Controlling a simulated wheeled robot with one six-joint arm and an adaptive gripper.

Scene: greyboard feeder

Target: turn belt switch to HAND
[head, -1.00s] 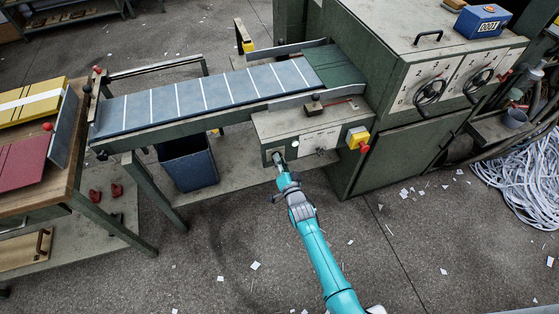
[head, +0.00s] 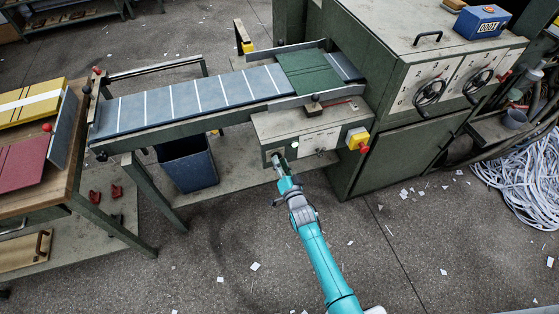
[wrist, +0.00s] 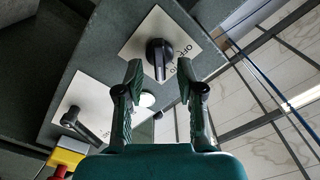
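The belt switch (wrist: 159,52) is a black rotary knob on a pale label plate in the wrist view. "OFF" reads on the plate beside it; the other lettering is partly hidden by a fingertip, and I cannot tell which mark the knob points to. My gripper (wrist: 157,80) is open, its two fingers on either side of and just short of the knob, not visibly touching it. A round white part (wrist: 147,99) shows between the fingers. In the head view my gripper (head: 280,162) is at the front left of the control box (head: 310,128) and mostly hides the switch.
The belt (head: 190,100) runs from the table to the green machine (head: 400,70). A yellow box with a red button (head: 358,139) is right of the switch. A lever (wrist: 82,125) is at left in the wrist view. A blue bin (head: 187,165) stands below the belt.

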